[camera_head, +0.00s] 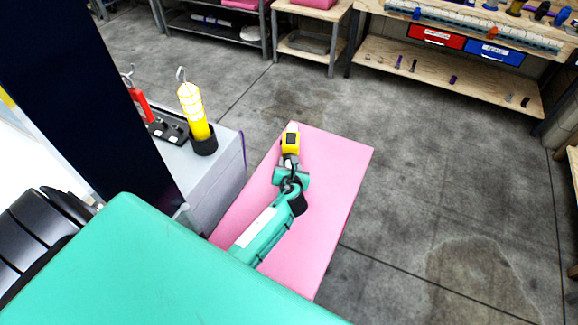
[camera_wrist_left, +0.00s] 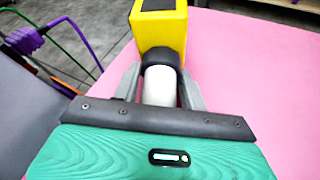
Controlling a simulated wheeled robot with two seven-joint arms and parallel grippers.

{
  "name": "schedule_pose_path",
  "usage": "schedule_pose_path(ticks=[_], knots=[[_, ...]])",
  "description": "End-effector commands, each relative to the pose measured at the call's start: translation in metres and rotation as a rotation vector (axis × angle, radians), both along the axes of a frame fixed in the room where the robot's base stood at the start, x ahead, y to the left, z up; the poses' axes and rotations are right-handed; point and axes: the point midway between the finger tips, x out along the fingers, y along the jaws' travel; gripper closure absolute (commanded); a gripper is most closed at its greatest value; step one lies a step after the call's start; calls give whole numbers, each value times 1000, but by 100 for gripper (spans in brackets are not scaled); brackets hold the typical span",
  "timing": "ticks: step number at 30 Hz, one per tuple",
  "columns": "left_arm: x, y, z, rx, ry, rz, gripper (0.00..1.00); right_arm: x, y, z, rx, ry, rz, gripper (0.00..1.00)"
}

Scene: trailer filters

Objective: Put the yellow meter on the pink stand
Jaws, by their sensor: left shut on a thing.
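The yellow meter (camera_head: 291,140) has a dark face on top. It is at the far left part of the pink stand (camera_head: 342,168), over its flat top; I cannot tell whether it touches the surface. My left gripper (camera_head: 289,159) is shut on the near end of the meter. In the left wrist view, the gripper fingers (camera_wrist_left: 160,82) are on both sides of a white and black neck, with the yellow body (camera_wrist_left: 160,30) beyond them. The pink top (camera_wrist_left: 245,75) spreads to the right of it. My right gripper is not in view.
A grey cabinet (camera_head: 215,180) stands left of the pink stand, with a yellow lamp (camera_head: 193,108) in a black holder and a red tool (camera_head: 139,103) on it. Purple cable (camera_wrist_left: 60,30) hangs there. A workbench (camera_head: 450,75) is at the back. The right part of the pink top is clear.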

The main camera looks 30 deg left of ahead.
Motion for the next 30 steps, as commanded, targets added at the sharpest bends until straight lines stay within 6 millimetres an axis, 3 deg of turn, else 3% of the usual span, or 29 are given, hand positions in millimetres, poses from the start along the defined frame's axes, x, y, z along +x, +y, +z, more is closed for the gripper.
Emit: schedule_pose_path(ticks=[4,5,7,8,19,30], knots=[[0,0,-3,2,0,-1,93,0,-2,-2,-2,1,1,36],[0,0,-3,1,0,0,52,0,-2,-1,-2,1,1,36],[0,0,-3,1,0,0,38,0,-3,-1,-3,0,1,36],[0,0,-3,1,0,0,36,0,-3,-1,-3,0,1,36],[-4,-2,2,-1,0,-1,36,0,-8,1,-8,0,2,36],[-60,-37,27,0,0,-1,36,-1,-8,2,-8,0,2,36]])
